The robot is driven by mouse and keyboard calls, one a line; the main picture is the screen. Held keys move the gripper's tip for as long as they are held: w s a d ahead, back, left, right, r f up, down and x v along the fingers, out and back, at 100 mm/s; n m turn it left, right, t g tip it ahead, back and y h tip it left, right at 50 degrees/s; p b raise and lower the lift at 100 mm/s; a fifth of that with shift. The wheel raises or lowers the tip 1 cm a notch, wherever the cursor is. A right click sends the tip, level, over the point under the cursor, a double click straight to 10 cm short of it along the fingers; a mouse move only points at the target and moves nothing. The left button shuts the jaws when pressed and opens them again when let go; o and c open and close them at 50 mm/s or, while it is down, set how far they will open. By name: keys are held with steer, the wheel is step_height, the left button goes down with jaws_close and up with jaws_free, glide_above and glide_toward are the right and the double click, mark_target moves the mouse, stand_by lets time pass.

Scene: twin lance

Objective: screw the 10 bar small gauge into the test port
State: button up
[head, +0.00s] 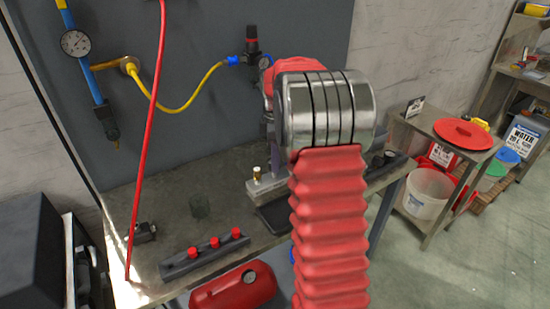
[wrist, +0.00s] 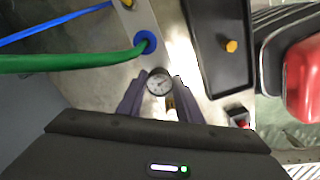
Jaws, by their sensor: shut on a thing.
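A small round gauge (wrist: 160,82) with a white dial and dark rim sits between the fingers of my gripper (wrist: 161,92) in the wrist view. The gripper is shut on it, and the dial faces the camera. The dial's marking is too small to read. A brass fitting (head: 257,173) stands upright on a grey block (head: 266,187) on the bench in the head view; I cannot tell whether it is the test port. My arm hides the gauge and most of the gripper in the head view.
A green hose (wrist: 80,61) enters a blue fitting (wrist: 147,42) close to the gauge. A dark tray (wrist: 212,76) holds a brass piece (wrist: 231,45). A red-capped rack (head: 178,267) lies at the bench front. A red hose (head: 145,150) hangs at left.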

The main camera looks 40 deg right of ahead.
steer(key=o, duration=1.1)
steer(key=shift+r, duration=0.1)
step_height(320, 180, up, 14)
steer(key=shift+f, duration=0.25)
steer(key=shift+c, duration=0.5)
steer(key=shift+f, duration=0.35)
steer(key=shift+c, duration=0.3)
step_height(320, 180, down, 4)
steer(key=shift+w+a+f, duration=0.1)
steer(key=shift+a, duration=0.05)
steer(key=shift+f, duration=0.15)
steer(key=shift+f, duration=4.35)
